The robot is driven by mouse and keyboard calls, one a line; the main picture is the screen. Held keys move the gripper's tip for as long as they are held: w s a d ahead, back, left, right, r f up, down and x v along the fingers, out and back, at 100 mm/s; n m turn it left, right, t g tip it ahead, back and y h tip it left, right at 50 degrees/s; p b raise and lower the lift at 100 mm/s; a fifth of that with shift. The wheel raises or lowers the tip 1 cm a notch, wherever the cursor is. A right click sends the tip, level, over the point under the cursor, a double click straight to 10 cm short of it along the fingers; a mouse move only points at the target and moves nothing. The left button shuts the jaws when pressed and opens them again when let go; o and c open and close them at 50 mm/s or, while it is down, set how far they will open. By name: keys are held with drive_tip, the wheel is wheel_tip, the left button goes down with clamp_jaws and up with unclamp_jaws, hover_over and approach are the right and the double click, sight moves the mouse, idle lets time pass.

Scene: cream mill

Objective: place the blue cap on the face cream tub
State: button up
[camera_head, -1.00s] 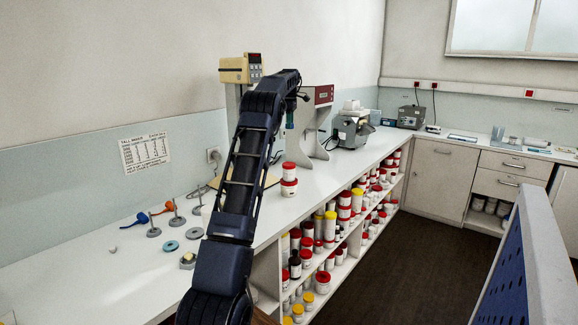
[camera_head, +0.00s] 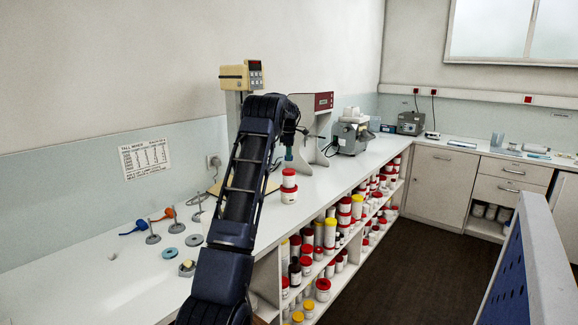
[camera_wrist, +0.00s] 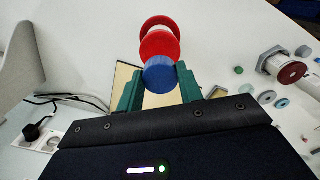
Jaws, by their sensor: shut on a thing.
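The blue cap (camera_wrist: 160,74) is held between the green fingers of my gripper (camera_wrist: 160,88), seen in the wrist view. In the head view my gripper (camera_head: 288,155) is low over a stack of white tubs with red tops (camera_head: 289,191) near the counter's front edge. Two red tops (camera_wrist: 160,43) show just beyond the cap in the wrist view. No label is readable, so I cannot tell which tub is the face cream tub. I also cannot tell whether the cap touches the upper red top.
The white counter (camera_head: 135,285) carries small stands, a blue-grey ring (camera_head: 170,253) and blue and orange items at the left. A beige machine (camera_head: 240,78) and a grey machine (camera_head: 350,135) stand behind. Shelves below hold several tubs. A blue panel (camera_head: 520,265) is at the right.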

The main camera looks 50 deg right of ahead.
sight(289, 170)
drive_tip(key=shift+f, duration=2.6)
drive_tip(key=shift+f, duration=0.1)
drive_tip(key=o, duration=1)
drive_tip(key=shift+c, duration=0.2)
wheel_tip(289, 170, up, 12)
drive_tip(key=shift+r, duration=0.1)
